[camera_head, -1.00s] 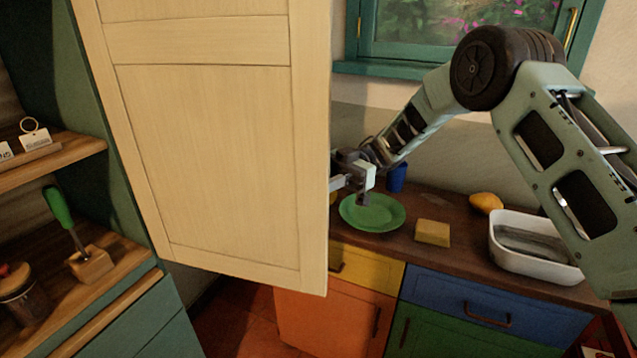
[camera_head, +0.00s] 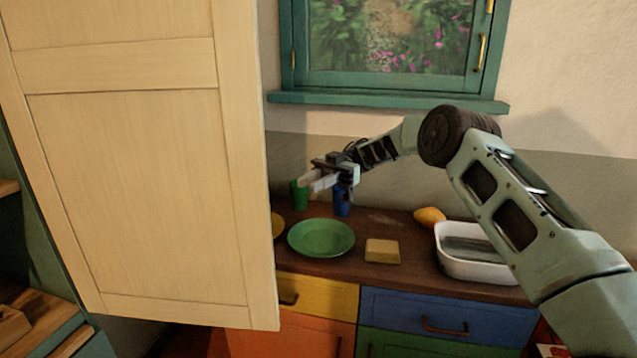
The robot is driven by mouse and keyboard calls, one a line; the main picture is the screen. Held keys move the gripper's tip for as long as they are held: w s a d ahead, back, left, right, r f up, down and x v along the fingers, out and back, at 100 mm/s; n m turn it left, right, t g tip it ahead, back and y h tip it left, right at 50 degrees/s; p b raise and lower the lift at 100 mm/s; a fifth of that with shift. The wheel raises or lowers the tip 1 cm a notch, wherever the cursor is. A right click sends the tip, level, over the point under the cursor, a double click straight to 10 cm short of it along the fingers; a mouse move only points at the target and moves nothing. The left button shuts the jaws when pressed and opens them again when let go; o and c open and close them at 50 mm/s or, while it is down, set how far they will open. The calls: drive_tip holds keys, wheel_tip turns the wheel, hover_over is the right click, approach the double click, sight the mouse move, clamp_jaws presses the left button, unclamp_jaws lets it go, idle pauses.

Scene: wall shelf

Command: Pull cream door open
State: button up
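The cream door (camera_head: 140,180) is a tall panelled door filling the left of the view. It stands swung out from the green frame at the far left, its free edge toward the middle of the picture. No handle shows on the face in view. My gripper (camera_head: 308,182) is to the right of the door's free edge, above the counter, with its pale fingers pointing left. A gap of background shows between the fingers and the door edge. The fingers look a little apart, with nothing visible between them.
The dark wooden counter (camera_head: 400,222) below my gripper holds a green plate (camera_head: 321,238), green cup (camera_head: 299,194), blue cup (camera_head: 341,202), yellow block (camera_head: 382,251), orange-yellow fruit (camera_head: 430,217) and white basin (camera_head: 478,268). A teal window (camera_head: 395,97) is behind. Wooden shelving (camera_head: 40,322) is at lower left.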

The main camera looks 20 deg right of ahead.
drive_tip(key=shift+v, duration=0.85)
drive_tip(key=shift+r, duration=0.1)
